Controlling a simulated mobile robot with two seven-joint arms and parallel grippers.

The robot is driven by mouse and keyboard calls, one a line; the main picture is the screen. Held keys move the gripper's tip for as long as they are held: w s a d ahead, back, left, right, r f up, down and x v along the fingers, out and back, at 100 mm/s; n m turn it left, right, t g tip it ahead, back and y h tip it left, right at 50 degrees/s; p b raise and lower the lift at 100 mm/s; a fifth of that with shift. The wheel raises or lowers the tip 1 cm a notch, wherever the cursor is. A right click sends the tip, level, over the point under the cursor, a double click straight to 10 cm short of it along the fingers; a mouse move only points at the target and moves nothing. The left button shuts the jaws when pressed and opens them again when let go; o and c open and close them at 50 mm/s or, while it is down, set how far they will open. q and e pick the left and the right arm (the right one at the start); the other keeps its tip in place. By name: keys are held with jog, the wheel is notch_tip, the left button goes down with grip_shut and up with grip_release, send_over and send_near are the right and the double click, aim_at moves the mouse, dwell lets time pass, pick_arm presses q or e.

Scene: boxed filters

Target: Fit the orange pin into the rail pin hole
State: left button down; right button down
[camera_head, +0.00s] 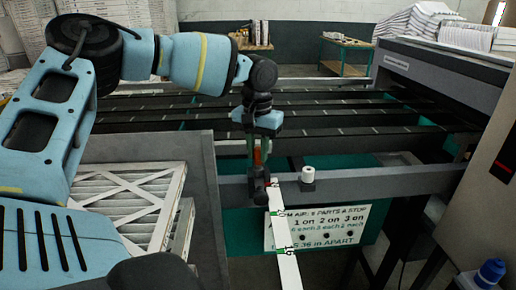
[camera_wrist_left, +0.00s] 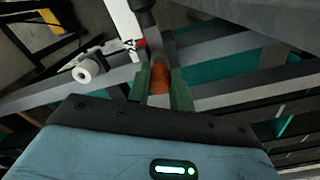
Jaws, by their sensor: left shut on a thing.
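My left gripper (camera_head: 258,160) points down over the grey rail (camera_head: 350,179) in the head view. Its green fingers are shut on the orange pin (camera_head: 257,157). In the left wrist view the orange pin (camera_wrist_left: 160,76) shows between the two green fingers (camera_wrist_left: 160,88). A dark upright piece (camera_head: 258,188) stands directly below the gripper at the rail, by the end of a white marked strip (camera_head: 286,245). The rail pin hole cannot be made out, and I cannot tell whether the pin's lower end is in it. My right gripper is not in view.
A white roll-shaped piece (camera_head: 308,173) sits on the rail to the right. A printed white sign (camera_head: 318,227) hangs in front below it. White-framed filters (camera_head: 130,205) stand in a grey bin (camera_head: 205,155) at left. A blue bottle (camera_head: 490,273) is at lower right.

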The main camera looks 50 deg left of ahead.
aim_at(258, 150)
pick_arm(q)
jog(key=shift+f, duration=0.65)
jog(key=c, duration=1.2)
grip_release()
jog(key=shift+o, duration=0.2)
notch_tip(258, 150, up, 8)
jog(key=shift+f+b, duration=0.1)
jog(key=shift+b, duration=0.2)
